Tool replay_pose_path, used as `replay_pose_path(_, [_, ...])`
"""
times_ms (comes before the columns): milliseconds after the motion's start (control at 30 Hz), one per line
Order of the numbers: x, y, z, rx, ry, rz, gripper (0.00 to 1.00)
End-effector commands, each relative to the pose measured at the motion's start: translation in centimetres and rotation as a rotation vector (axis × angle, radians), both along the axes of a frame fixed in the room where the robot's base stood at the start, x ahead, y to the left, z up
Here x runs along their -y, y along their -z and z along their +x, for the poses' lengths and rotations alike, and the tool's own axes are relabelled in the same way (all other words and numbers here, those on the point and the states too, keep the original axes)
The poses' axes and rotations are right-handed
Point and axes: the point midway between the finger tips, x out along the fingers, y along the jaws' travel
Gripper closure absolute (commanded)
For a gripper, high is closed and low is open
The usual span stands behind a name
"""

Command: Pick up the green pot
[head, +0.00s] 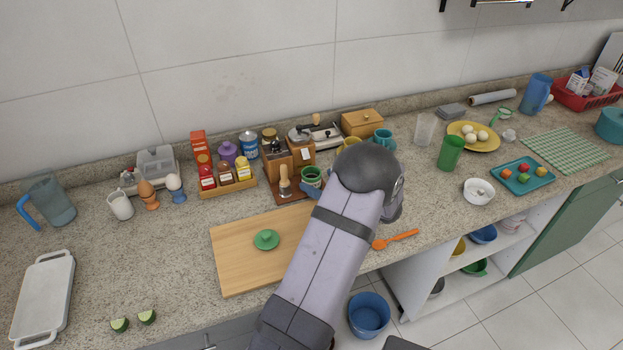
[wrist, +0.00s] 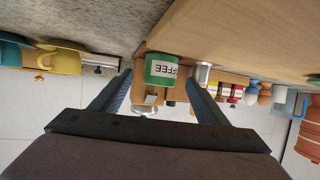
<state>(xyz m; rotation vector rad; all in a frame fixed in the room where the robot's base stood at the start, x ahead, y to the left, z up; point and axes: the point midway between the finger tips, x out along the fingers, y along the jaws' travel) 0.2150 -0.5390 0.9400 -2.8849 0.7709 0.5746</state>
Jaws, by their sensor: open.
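The green pot (head: 311,176) stands behind the cutting board, left of my arm in the head view. In the wrist view, which is upside down, the green pot (wrist: 161,71) shows a white label reading "COFFEE". My gripper (wrist: 160,90) is open, with one dark finger to each side of the pot in the picture. The pot lies ahead between the fingers; I cannot tell how far they reach along it. In the head view my arm hides most of the gripper. A green lid with a knob (head: 266,239) lies on the cutting board.
The wooden cutting board (head: 232,262) lies in front. A coffee grinder (head: 277,160) and a brush (head: 285,184) stand left of the pot. A yellow mug (head: 348,145) and a teal mug (head: 384,137) are behind right. An orange spoon (head: 396,239) lies right of my arm.

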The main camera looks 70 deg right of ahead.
Motion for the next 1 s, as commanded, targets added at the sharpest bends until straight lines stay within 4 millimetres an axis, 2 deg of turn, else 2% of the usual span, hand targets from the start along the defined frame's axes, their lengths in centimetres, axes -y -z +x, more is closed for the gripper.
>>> replay_pose_path(267, [0.4,0.3,0.7,0.001,-0.001,0.001,0.32])
replay_pose_path(700, [2.4,2.3,4.2,0.000,-0.001,0.000,0.32])
replay_pose_path(1000, [2.6,2.5,4.5,0.000,0.001,0.000,0.32])
